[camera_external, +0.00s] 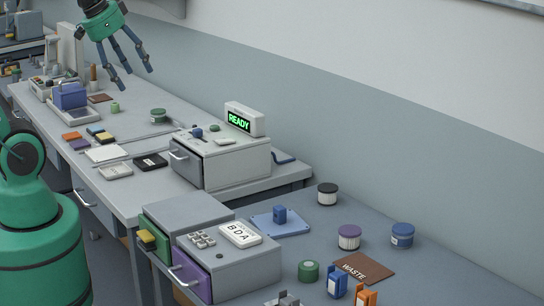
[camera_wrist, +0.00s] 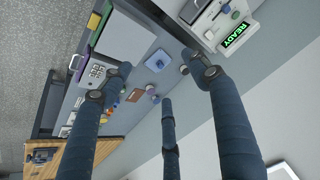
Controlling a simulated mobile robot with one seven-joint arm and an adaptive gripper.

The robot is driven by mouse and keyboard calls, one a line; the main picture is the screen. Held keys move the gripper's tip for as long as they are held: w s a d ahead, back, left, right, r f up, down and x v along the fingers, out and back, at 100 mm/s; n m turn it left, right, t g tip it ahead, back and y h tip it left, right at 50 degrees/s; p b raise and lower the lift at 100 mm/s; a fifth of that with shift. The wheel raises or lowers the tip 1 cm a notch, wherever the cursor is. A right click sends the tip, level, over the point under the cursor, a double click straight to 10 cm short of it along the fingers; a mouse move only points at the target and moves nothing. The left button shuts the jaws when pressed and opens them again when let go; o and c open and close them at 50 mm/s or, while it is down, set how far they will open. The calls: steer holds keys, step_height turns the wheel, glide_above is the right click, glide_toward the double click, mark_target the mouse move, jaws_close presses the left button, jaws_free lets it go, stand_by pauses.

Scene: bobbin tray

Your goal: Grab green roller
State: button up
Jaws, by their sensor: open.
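Several green round things show in the external view. A small light-green cylinder (camera_external: 115,107) stands on the far bench. A wider dark-green and grey cylinder (camera_external: 158,115) stands to its right. A short green roll (camera_external: 308,271) lies on the near bench. I cannot tell which of them is the green roller. My gripper (camera_external: 132,74) hangs high over the far bench, above and apart from the first two. In the wrist view its three blue fingers (camera_wrist: 160,88) are spread, with nothing between them.
A grey drawer box (camera_external: 225,165) with a READY display (camera_external: 243,120) stands mid-bench. Nearer are drawer units (camera_external: 235,272), a blue tray (camera_external: 292,228), a brown WASTE mat (camera_external: 362,270) and several dark, purple and blue jars. A wall runs behind the benches.

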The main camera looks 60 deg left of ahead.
steer(key=w+d+f+m+g, duration=0.1)
steer(key=w+d+m+g, duration=0.1)
steer(key=w+d+m, duration=0.8)
steer(key=m+g+p, duration=0.2)
steer(key=m+g, duration=0.1)
steer(key=m, duration=1.9)
glide_above(309, 264)
step_height(309, 264, down, 28)
steer(key=shift+r, duration=0.2)
steer(key=shift+f+b, duration=0.7)
steer(key=shift+f, duration=3.6)
steer(key=shift+f, duration=0.1)
